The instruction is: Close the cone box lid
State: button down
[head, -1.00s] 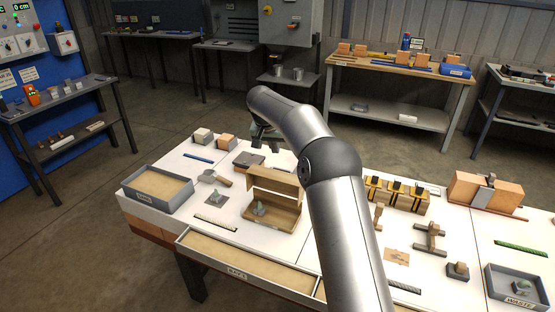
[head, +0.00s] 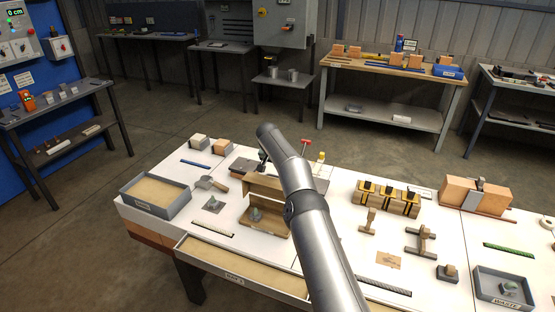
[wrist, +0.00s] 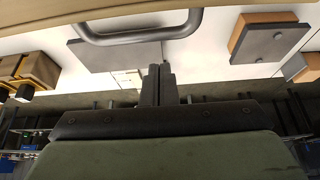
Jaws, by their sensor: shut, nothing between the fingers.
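The cone box (head: 279,231) is a brown wooden box on the white bench, with a grey-green cone (head: 256,214) inside. Its lid (head: 262,187) stands raised at the back of the box, so the box is open. In the wrist view a beige edge (wrist: 60,14), apparently the lid, and a grey metal handle (wrist: 140,38) cross the top. My gripper (wrist: 160,70) is shut and empty, its fingertips just below the handle in that picture. Contact cannot be told. In the head view my arm hides the gripper's fingers and the lid's right end.
A sand tray (head: 156,194) stands left of the box. A trowel (head: 212,183) and a cone on a plate (head: 213,203) lie between them. A grey slab (wrist: 112,54) lies behind the lid.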

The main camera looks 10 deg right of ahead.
jog(key=shift+s+a+r+p, duration=0.1)
jog(key=shift+s+a+p, duration=0.4)
jog(key=shift+s, duration=0.3)
jog(key=shift+s+a+p, duration=0.35)
jog(key=shift+s+a, duration=0.1)
jog(key=shift+s, duration=0.35)
jog(key=shift+s+b, duration=0.1)
jog(key=shift+b, duration=0.8)
jog(key=shift+b, duration=0.45)
